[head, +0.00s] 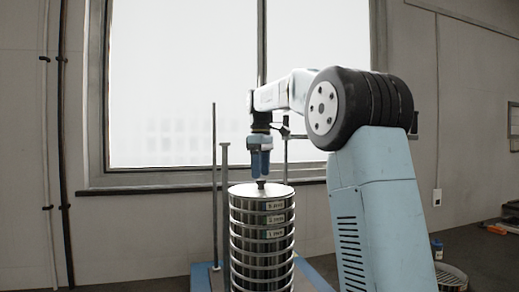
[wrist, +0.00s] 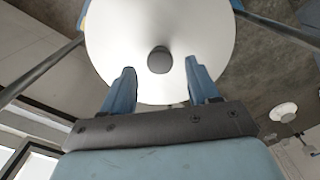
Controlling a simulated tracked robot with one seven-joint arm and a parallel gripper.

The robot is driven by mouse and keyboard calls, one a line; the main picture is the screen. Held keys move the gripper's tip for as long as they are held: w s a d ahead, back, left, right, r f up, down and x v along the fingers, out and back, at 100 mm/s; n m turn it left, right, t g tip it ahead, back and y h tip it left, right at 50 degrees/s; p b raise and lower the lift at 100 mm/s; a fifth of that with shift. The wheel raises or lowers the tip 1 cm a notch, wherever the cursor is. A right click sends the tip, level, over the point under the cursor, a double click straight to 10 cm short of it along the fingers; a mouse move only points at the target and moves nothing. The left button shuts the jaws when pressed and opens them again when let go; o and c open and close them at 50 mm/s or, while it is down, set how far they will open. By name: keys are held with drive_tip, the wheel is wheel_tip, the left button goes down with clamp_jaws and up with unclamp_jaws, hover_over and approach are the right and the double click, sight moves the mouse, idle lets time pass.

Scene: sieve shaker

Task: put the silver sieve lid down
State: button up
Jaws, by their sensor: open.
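The silver sieve lid (head: 243,190) lies flat on top of the stack of metal sieves (head: 262,245), with its dark knob (head: 261,184) upright in the middle. In the wrist view the lid (wrist: 120,45) is a pale disc with the round knob (wrist: 159,60) near its centre. My gripper (head: 260,174) points straight down just above the knob. In the wrist view the fingers (wrist: 160,77) are apart, one on each side of the knob's line, with a gap to it. The gripper holds nothing.
Upright rods (head: 214,185) of the shaker stand close beside the stack. A blue base (head: 315,278) lies under it. At the far right, a round sieve (head: 452,276) and a small blue-capped jar (head: 437,249) rest on the dark surface.

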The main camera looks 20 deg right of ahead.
sight(261, 180)
wheel_tip(261, 180, up, 10)
drive_tip(key=shift+f, duration=0.25)
drive_tip(key=shift+s, duration=0.1)
drive_tip(key=s+f+m+t, duration=0.2)
drive_tip(key=s+f+m, duration=0.15)
drive_tip(key=s, duration=0.55)
drive_tip(key=s+f+m+t, duration=0.15)
drive_tip(key=s+f, duration=0.35)
drive_tip(key=s, duration=0.5)
drive_tip(key=s+f+m+t, duration=0.2)
drive_tip(key=s+f+m, duration=0.2)
drive_tip(key=s+f, duration=1.2)
wheel_tip(261, 180, down, 2)
drive_tip(key=shift+m, duration=0.3)
drive_tip(key=shift+c, duration=0.3)
